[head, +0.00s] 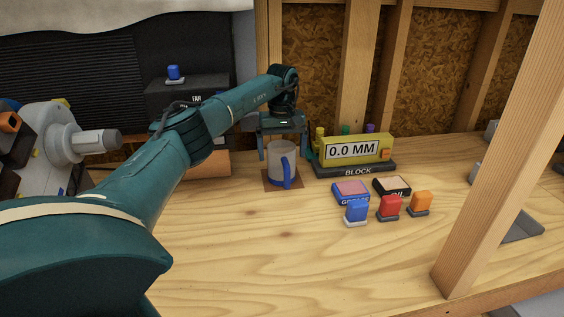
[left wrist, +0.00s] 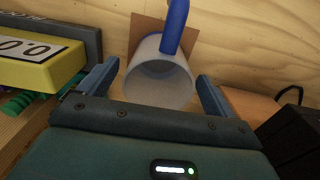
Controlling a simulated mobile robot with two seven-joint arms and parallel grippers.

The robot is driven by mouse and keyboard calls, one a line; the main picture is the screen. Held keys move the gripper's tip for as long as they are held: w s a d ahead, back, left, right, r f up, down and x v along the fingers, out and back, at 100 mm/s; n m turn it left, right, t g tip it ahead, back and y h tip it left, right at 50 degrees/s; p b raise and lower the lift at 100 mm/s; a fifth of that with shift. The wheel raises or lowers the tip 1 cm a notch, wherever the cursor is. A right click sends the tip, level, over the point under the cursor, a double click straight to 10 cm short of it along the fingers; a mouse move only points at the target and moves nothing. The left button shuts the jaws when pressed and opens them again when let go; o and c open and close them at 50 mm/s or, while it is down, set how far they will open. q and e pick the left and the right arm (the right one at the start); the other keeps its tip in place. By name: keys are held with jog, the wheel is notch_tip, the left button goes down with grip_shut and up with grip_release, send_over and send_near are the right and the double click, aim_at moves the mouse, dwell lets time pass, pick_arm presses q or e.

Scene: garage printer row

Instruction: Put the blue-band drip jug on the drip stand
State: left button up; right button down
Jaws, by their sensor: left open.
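The blue-band drip jug (head: 281,158) is a pale grey cup with a blue handle and a blue band at its base. It stands upright on a flat brown square (head: 269,184) on the bench. In the left wrist view the jug (left wrist: 158,88) shows its open mouth, with its handle pointing away. I cannot tell which thing is the drip stand. My right gripper is not in view.
A yellow gauge reading 0.0 MM (head: 357,151) sits on a dark block right of the jug. Small pads and blue, red (head: 389,207) and orange pieces lie in front of it. A wooden post (head: 505,150) stands at right. The front middle bench is clear.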

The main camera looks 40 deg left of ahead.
pick_arm(q)
notch_tip(320, 180, up, 8)
jog(key=shift+f, duration=0.25)
dwell(0.5)
